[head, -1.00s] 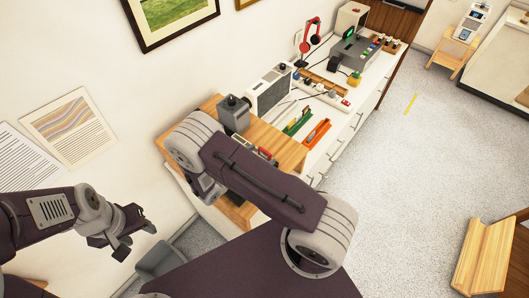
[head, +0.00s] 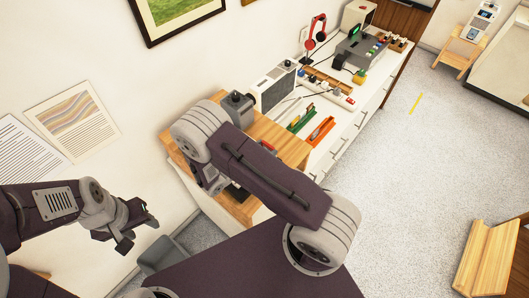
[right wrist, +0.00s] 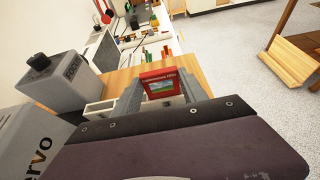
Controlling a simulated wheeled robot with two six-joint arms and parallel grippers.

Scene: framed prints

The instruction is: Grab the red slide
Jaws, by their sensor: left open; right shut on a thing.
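The red slide (right wrist: 160,85) is a small red-framed piece with a landscape picture and a line of print on its face. In the right wrist view it stands upright between the grey fingers of my right gripper (right wrist: 160,97), which is shut on it above the wooden tabletop (right wrist: 122,80). In the head view my right forearm hides most of that gripper and the slide. My left gripper (head: 136,226) is open and empty, low at the left in front of the wall.
Open floor lies right.

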